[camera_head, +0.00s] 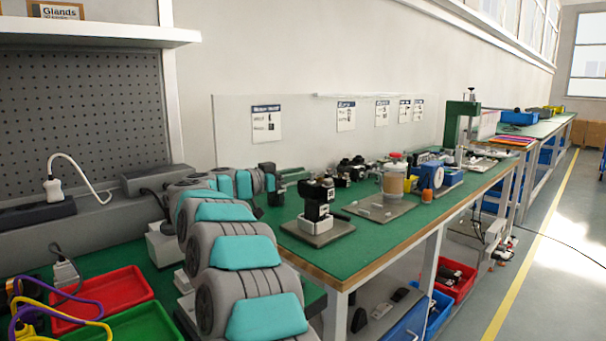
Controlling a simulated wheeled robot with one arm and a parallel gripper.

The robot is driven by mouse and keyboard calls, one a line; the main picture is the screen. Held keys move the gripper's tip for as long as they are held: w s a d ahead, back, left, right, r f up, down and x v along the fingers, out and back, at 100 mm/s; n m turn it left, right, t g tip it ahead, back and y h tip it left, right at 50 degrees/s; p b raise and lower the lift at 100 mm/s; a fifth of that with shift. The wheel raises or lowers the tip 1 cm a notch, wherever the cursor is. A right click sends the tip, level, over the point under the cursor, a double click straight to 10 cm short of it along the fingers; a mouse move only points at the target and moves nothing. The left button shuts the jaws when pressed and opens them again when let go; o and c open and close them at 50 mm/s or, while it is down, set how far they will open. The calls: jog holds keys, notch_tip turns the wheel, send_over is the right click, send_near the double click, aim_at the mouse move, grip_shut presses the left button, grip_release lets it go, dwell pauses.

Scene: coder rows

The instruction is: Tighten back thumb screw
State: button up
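My grey and teal arm rises from the bottom of the view and bends right over the green bench. My gripper (275,197) is a small dark shape at its end, left of the nearest machine; its fingers are too small to tell open from shut. That machine (317,200) has a black and white body and stands upright on a grey base plate (319,233). The back thumb screw cannot be made out at this size. Whether my gripper touches anything cannot be told.
The green bench top (372,236) is clear near its front edge. More machines, including a blue one (431,175) and a tall green one (461,120), stand farther back. A red tray (105,300) and a green tray (140,326) lie at lower left. The aisle at right is open.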

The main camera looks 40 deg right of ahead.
jog(key=a, duration=0.6)
jog(key=shift+w+a, duration=0.15)
jog(key=shift+a, duration=0.2)
